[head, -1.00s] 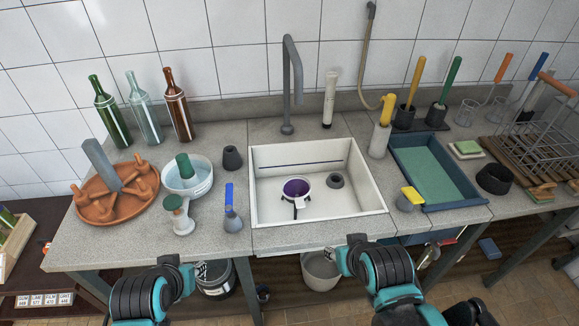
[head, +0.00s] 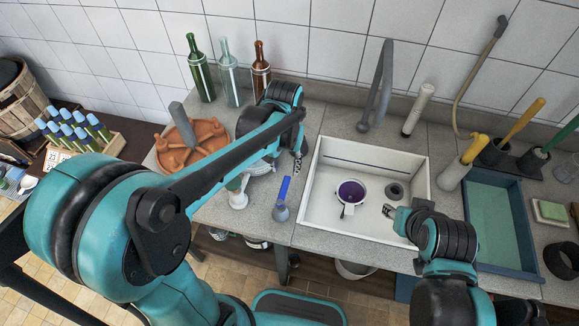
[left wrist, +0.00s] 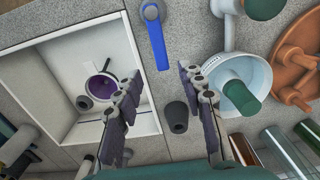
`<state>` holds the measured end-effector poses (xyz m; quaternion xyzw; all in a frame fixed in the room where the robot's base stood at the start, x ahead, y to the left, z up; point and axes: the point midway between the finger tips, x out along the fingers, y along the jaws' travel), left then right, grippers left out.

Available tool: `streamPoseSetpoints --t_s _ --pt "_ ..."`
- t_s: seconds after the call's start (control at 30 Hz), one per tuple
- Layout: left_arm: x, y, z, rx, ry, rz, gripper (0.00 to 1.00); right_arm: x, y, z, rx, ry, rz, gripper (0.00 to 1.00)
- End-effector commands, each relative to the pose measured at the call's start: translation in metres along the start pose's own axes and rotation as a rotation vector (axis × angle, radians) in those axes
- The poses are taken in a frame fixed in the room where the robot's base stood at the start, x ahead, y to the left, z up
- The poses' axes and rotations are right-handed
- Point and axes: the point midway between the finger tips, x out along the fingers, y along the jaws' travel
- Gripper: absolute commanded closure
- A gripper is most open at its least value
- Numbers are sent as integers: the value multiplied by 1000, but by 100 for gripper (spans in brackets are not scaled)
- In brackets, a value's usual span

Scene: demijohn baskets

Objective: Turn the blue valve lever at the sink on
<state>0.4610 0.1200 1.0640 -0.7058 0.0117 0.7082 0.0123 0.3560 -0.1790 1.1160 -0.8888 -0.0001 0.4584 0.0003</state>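The blue valve lever (head: 284,190) sits on a grey valve body (head: 281,213) on the grey counter, left of the white sink (head: 318,190). In the left wrist view the lever (left wrist: 157,40) is at the top, beyond my fingertips and roughly between them sideways. My left gripper (head: 298,165) is above the counter, behind and slightly right of the lever, apart from it. In the left wrist view my left gripper (left wrist: 158,85) is open and empty. My right gripper (head: 393,212) is over the sink's right front part; its finger opening is unclear.
A grey faucet (head: 383,85) stands behind the sink. A purple-filled vessel (head: 351,191) and a dark ring (head: 394,190) are in the sink. Bottles (head: 229,75) stand at the back left.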

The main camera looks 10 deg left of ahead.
Motion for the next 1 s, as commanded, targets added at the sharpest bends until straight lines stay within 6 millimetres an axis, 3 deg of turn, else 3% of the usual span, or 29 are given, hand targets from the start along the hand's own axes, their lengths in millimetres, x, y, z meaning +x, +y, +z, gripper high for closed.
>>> streamPoseSetpoints --t_s 0.4,0.57,0.83,1.0 --pt "65 0 0 0 0 0 60 17 0 12 0 0 0 60" --pt "75 0 0 0 1 0 60 19 0 14 0 0 0 60" --pt "76 0 0 0 1 0 60 19 0 13 0 0 0 60" --pt "75 0 0 0 1 0 100 19 0 13 0 0 0 60"
